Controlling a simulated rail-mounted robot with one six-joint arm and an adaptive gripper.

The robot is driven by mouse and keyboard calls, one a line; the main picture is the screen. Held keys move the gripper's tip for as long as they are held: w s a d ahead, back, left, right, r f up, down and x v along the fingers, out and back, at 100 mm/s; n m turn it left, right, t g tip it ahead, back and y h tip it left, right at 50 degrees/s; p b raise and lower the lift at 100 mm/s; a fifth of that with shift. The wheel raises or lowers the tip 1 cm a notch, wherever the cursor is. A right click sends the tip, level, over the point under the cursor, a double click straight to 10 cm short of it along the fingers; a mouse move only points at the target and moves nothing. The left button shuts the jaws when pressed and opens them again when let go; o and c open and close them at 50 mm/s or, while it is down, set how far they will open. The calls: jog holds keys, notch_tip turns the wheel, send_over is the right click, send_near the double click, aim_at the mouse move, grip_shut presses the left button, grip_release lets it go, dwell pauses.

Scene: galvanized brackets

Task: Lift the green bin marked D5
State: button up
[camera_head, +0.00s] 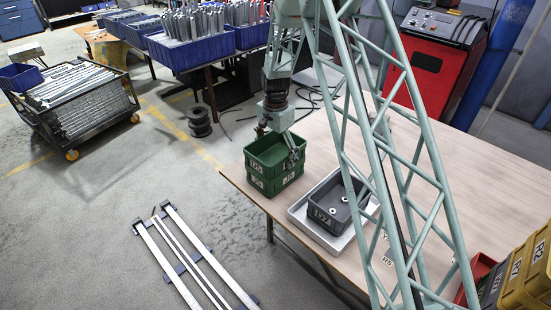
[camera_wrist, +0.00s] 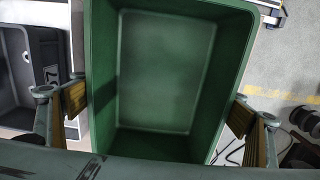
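Two green bins appear stacked at the left edge of the wooden table; the upper green bin (camera_head: 268,151) sits straight on the lower green bin (camera_head: 274,184). Their pale labels are too small to read surely, so I cannot tell which is D5. My gripper (camera_head: 278,144) points down over the upper bin. In the wrist view the green bin (camera_wrist: 165,70) is empty and lies between the widely spread fingers of my gripper (camera_wrist: 157,110). One pad is outside each side wall, very close to it. Whether the pads touch the walls cannot be told.
A grey bin (camera_head: 335,204) on a light tray (camera_head: 306,221) stands just right of the green stack. Yellow and dark bins (camera_head: 525,270) and a red bin (camera_head: 478,277) are at the table's right front. The table top (camera_head: 465,180) is largely clear behind the lattice column.

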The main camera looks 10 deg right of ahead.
aim_at(276, 160)
jog(key=shift+c, duration=1.2)
jog(key=shift+r, duration=0.2)
jog(key=shift+r+p, duration=0.35)
jog(key=shift+r, duration=1.25)
jog(key=s+r, duration=0.1)
jog(key=s, duration=1.5)
jog(key=shift+d+r+p, duration=0.2)
jog(key=shift+d+p, duration=0.05)
jog(key=shift+p, duration=0.15)
